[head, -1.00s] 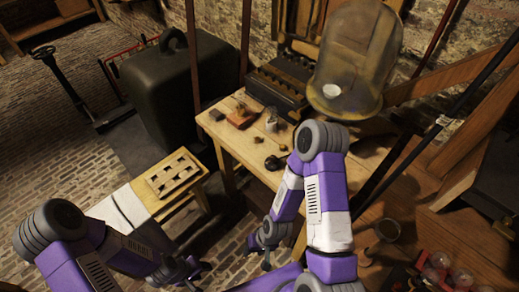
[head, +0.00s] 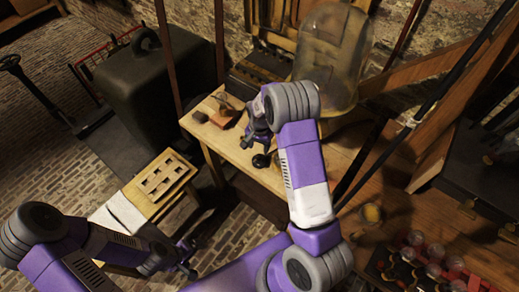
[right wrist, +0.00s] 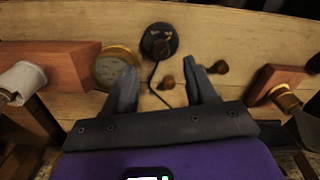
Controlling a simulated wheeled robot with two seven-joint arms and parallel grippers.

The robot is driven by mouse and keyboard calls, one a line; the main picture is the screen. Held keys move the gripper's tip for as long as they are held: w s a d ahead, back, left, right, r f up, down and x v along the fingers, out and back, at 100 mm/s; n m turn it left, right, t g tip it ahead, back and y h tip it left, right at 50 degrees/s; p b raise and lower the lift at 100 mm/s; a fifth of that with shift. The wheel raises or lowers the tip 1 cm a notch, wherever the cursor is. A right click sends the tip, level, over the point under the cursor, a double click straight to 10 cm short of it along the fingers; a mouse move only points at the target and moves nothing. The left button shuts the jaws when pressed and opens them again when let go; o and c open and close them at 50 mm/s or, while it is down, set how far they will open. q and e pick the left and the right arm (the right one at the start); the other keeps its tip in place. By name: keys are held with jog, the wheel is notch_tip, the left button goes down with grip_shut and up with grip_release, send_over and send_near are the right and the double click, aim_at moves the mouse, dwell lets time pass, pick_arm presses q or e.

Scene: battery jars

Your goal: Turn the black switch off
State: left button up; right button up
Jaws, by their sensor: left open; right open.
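A round black piece with a brown top, which looks like the black switch (right wrist: 159,41), lies on the wooden tabletop with a thin dark cord running from it. A dark round thing near the table's front edge in the head view (head: 261,161) may be the same piece. My right gripper (right wrist: 162,80) is open and empty. Its fingertips point at the tabletop, just short of the black piece in the wrist view. In the head view my right gripper (head: 254,135) is over the table and partly hides it. My left gripper (head: 187,259) is open, low, and away from the table.
A glass dome (head: 330,60) stands behind my right arm. A slotted wooden tray (head: 160,182) is at left. Red-topped jars (head: 435,262) stand at lower right.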

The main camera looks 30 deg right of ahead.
aim_at(259, 156)
jog(key=shift+w+d, duration=0.15)
jog(key=shift+d, duration=0.05)
notch_tip(259, 156, down, 7)
jog(key=shift+f, duration=0.1)
grip_shut()
dwell(0.4)
